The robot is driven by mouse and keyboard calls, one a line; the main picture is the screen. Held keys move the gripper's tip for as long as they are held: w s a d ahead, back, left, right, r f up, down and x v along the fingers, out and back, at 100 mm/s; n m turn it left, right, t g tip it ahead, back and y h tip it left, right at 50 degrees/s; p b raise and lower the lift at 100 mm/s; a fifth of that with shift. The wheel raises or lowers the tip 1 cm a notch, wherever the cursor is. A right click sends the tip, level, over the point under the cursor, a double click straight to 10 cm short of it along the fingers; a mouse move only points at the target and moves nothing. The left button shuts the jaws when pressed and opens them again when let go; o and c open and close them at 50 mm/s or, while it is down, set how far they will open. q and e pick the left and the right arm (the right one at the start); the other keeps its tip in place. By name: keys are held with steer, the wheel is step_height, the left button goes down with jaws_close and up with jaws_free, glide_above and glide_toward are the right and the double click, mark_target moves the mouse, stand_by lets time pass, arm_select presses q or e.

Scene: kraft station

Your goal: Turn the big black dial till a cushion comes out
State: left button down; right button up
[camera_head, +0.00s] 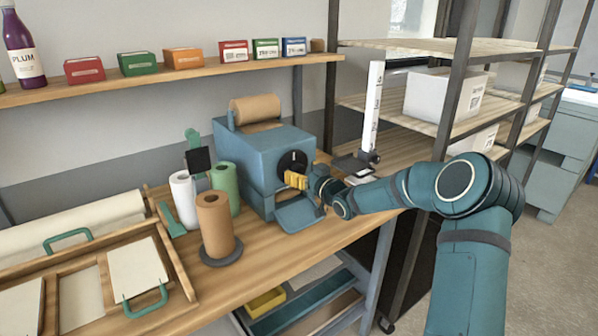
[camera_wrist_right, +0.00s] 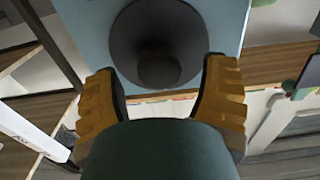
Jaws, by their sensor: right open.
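The big black dial (camera_head: 292,163) is on the front face of a blue machine (camera_head: 243,152) on the wooden workbench. A roll of brown paper (camera_head: 255,110) sits on top of the machine, and a blue tray (camera_head: 300,213) juts from its front below the dial. No cushion shows in the tray. My right gripper (camera_head: 297,180) is in front of the dial, its yellow fingers partly covering the dial's lower part. In the right wrist view the fingers (camera_wrist_right: 164,85) are spread, with the dial's round knob (camera_wrist_right: 160,65) between and beyond them. I see no contact. My left gripper is out of view.
Brown (camera_head: 215,225), white (camera_head: 184,198) and green (camera_head: 225,186) rolls stand left of the machine. A wooden tray (camera_head: 178,262) with paper sheets lies further left. A white upright gauge (camera_head: 373,105) stands right of the machine, behind my right arm. Small boxes line the shelf above.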

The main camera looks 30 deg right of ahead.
steer(key=shift+w, duration=0.75)
steer(key=shift+c, duration=0.2)
steer(key=c, duration=1.2)
